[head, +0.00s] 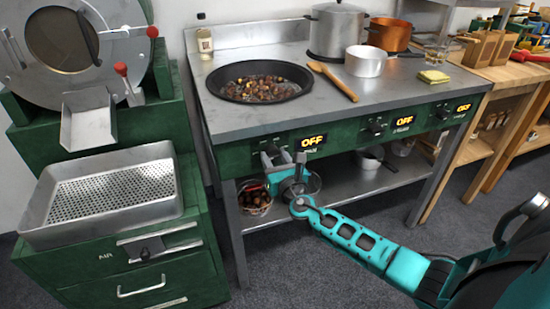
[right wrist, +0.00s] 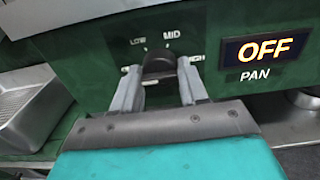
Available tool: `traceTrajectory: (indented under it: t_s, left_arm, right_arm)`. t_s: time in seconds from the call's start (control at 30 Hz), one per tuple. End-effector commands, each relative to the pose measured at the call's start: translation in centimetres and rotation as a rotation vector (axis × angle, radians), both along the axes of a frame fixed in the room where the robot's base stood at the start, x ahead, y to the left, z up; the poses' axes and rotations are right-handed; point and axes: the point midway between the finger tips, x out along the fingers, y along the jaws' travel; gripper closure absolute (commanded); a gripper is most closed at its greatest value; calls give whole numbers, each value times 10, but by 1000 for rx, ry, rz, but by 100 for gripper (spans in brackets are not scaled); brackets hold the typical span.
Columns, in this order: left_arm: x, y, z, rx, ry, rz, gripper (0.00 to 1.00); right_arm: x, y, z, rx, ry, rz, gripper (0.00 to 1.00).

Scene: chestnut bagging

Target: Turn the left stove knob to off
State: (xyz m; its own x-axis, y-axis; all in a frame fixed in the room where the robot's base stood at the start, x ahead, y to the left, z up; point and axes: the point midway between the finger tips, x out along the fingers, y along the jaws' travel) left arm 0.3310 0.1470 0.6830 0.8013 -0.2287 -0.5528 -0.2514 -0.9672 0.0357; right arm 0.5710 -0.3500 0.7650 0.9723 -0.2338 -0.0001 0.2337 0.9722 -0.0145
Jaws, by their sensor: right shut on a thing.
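The left stove knob (right wrist: 159,62) is a dark knob on the green front panel (right wrist: 100,62), with LOW and MID marks above it. My right gripper (right wrist: 163,84) is shut on this knob, one finger on each side of it; it also shows in the head view (head: 271,160), reaching up to the stove front. The display (right wrist: 262,50) beside the knob reads OFF above the label PAN, and it also reads OFF in the head view (head: 313,141). In the head view the gripper mostly hides the knob. My left gripper is not in view.
A pan of chestnuts (head: 260,82) and a wooden spoon (head: 334,80) are on the stove top. Two more displays (head: 404,121) (head: 463,108) read OFF. A basket (head: 255,198) sits on the lower shelf (head: 345,193). A perforated tray (head: 105,198) is at left.

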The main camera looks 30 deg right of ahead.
Motion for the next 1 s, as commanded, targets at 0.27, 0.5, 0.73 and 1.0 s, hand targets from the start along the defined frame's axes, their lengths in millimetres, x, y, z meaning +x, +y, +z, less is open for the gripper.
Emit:
traceTrajectory:
  t_s: [0.27, 0.5, 0.73, 1.0]
  left_arm:
    - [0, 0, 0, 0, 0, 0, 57]
    - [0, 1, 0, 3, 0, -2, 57]
    - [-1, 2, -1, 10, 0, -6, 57]
    - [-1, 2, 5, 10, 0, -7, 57]
  right_arm:
    - [0, 0, 0, -5, 2, 0, 55]
    - [0, 0, 0, -2, 0, 0, 32]
    - [0, 0, 0, -1, 0, 0, 31]
    - [-25, 6, 0, -1, 3, 2, 31]
